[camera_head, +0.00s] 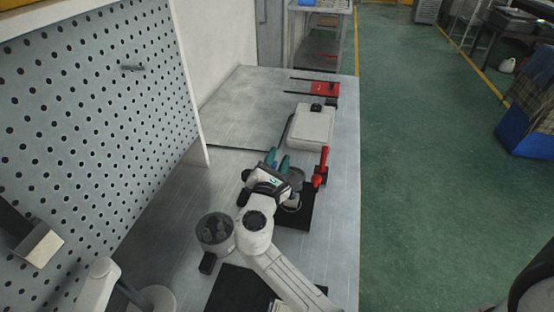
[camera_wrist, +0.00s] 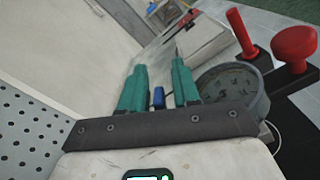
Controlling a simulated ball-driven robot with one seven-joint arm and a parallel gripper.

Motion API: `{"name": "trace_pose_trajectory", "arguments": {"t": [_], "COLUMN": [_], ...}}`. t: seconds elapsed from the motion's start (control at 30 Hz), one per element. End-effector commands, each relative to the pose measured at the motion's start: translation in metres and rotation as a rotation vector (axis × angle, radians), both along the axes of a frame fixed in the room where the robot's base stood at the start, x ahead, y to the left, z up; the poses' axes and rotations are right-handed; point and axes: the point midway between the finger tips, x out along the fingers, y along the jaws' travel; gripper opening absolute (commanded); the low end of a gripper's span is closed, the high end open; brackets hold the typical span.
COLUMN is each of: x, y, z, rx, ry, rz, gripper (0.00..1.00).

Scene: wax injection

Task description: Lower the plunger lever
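The red plunger lever (camera_head: 324,162) stands up at the right side of the black-based machine (camera_head: 304,218), with a red knob (camera_head: 317,180) beside it. The arm hides part of the machine.
A white box-shaped device (camera_head: 311,127) and a red tool (camera_head: 324,89) stand farther back on the metal table. A grey cylindrical pot (camera_head: 215,232) is left of my arm. A perforated panel (camera_head: 90,110) bounds the left. The table's right edge is close to the lever.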

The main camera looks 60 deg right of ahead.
Motion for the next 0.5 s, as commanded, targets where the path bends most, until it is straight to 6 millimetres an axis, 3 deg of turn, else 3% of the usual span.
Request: {"name": "trace_pose_trajectory", "arguments": {"t": [0.33,0.5], "x": [0.000,-0.007], "y": [0.003,0.022], "z": [0.000,-0.002], "rx": [0.000,0.000], "ry": [0.000,0.000], "rz": [0.001,0.005], "gripper": [0.36,0.36]}}
